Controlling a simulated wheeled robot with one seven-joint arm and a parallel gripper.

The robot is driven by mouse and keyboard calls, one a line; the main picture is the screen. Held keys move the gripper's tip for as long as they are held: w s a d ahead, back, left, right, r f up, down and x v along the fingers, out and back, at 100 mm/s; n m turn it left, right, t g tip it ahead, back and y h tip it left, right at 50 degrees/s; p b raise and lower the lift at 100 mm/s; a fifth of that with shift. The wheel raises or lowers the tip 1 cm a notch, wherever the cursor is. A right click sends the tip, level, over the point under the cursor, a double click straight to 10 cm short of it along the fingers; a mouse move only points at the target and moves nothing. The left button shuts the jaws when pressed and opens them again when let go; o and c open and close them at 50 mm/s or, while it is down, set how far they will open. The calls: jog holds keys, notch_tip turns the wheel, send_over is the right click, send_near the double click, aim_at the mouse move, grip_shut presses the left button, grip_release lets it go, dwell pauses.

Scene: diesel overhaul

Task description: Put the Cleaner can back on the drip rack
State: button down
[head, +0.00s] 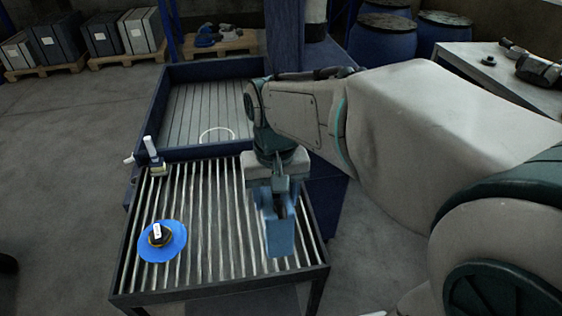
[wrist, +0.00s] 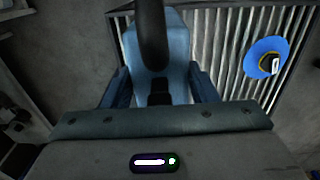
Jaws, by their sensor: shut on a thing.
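A light blue can (head: 281,240), which I take to be the Cleaner can, is in my gripper (head: 275,192) over the right part of the drip rack (head: 222,290). The can also shows in the wrist view (wrist: 175,55), between the two dark fingers of my gripper (wrist: 160,88). A dark handle or spout stands out at its top. I see no label on it. The can looks upright; whether its base touches the slats is hard to tell. The slatted rack also shows in the wrist view (wrist: 225,45).
A blue disc with a black and yellow cap (head: 162,240) lies on the rack's left part. A small white-topped item (head: 151,155) stands at its back left corner. Behind is a blue-walled tray (head: 205,72) with a white ring. A grey bench (head: 480,55) is at the right.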

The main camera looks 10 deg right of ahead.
jog(key=shift+w+d+f, duration=0.1)
jog(key=shift+w+d, duration=0.1)
jog(key=shift+w, duration=0.15)
jog(key=w+d+f+p, duration=0.3)
jog(key=w+d+f, duration=0.4)
jog(key=f, duration=0.3)
jog(key=shift+w+d+f, duration=0.35)
jog(key=shift+w+d, duration=0.05)
jog(key=shift+f, duration=0.1)
jog(key=c, duration=0.6)
grip_release()
jog(key=shift+f, duration=0.1)
notch_tip(320, 180, up, 12)
jog(key=s+t, duration=0.1)
jog(key=s, duration=0.3)
jog(key=s+r+t, duration=0.1)
jog(key=s, duration=0.4)
jog(key=s+r+t, duration=0.1)
jog(key=s+t, duration=0.1)
jog(key=s, duration=0.3)
jog(key=shift+s+b, duration=0.15)
jog(key=shift+b, duration=0.2)
